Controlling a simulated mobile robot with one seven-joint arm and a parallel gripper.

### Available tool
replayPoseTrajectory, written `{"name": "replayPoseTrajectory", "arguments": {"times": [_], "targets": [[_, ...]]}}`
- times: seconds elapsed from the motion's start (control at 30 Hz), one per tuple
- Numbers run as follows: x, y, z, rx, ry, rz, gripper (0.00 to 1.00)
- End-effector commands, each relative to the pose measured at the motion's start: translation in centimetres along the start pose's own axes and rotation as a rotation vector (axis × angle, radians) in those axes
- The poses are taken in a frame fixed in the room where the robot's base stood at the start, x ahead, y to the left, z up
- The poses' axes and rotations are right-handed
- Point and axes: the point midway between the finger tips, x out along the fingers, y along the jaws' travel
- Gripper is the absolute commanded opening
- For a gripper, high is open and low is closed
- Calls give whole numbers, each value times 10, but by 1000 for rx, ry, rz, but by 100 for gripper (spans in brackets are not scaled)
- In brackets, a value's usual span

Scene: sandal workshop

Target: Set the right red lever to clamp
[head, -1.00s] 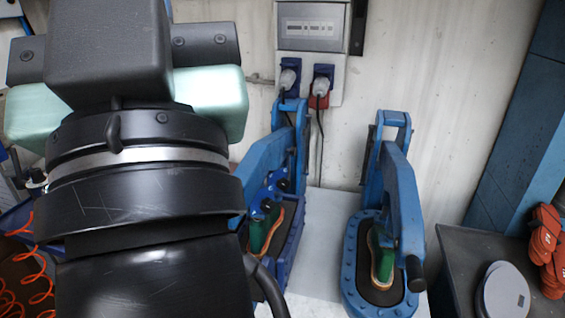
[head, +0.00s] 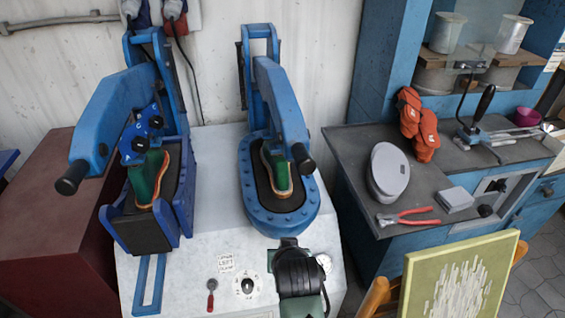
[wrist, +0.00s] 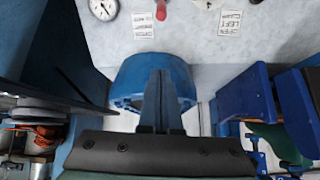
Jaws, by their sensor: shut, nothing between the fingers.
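The right red lever (wrist: 161,10) shows at the top edge of the wrist view, beside a small printed label (wrist: 143,25). In the head view my arm hides it. Its setting is hard to tell because its upper end is cut off. The left red lever (head: 211,294) lies on the bench front below the label "open left clamp" (head: 226,263). My gripper (wrist: 160,72) is shut and empty, in front of the right blue press (wrist: 135,72). In the head view my gripper (head: 289,242) is over the bench front, apart from the lever.
The right press (head: 254,221) and left press (head: 95,120) each hold a green-and-tan sandal form. A dial (head: 247,286) and round gauge (head: 324,262) sit on the white bench.

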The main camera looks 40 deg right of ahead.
Motion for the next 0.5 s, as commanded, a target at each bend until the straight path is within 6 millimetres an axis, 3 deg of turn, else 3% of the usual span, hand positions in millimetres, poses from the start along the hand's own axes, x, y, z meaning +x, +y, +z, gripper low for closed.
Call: {"name": "replayPoseTrajectory", "arguments": {"times": [0.1, 0.5], "targets": [[4, 6, 9, 6, -23, 9, 0], [9, 5, 8, 5, -20, 7, 0]]}}
